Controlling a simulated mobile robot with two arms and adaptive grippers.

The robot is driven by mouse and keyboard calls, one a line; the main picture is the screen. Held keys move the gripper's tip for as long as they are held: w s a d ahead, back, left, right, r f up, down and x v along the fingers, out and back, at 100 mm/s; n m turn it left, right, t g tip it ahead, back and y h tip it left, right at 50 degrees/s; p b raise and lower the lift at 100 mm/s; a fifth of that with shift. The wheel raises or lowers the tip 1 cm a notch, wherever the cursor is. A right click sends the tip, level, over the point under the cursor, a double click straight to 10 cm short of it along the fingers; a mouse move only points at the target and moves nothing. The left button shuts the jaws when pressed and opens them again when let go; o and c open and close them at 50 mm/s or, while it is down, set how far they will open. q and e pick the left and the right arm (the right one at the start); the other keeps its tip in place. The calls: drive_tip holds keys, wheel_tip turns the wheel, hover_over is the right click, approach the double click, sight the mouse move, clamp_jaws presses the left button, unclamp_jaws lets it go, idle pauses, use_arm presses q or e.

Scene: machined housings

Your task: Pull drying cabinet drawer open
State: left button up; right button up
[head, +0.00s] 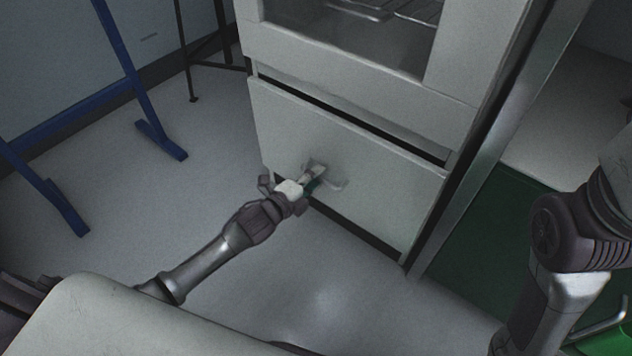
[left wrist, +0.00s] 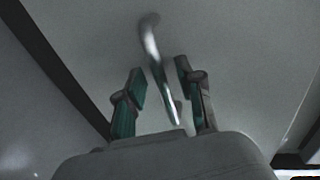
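The drying cabinet (head: 350,55) stands at the upper middle of the head view. Its drawer (head: 375,165) is the pale lower front panel, with a dark gap along its top edge; I cannot tell whether it stands slightly out. A metal handle (head: 334,185) sits on the drawer front, partly hidden by my left gripper (head: 312,182). In the left wrist view, the curved handle (left wrist: 152,45) reaches down between the two fingers of my left gripper (left wrist: 162,88). My right gripper is out of view.
Blue stand legs (head: 140,80) and a dark stand (head: 190,50) are at the left. A metal post (head: 490,140) and a green surface (head: 490,230) lie right of the cabinet. The grey floor (head: 330,285) before the drawer is clear.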

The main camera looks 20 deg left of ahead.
use_arm(q)
drive_tip(key=shift+w+d, duration=0.15)
drive_tip(key=shift+w, duration=0.25)
drive_tip(key=shift+c, duration=0.3)
clamp_jaws()
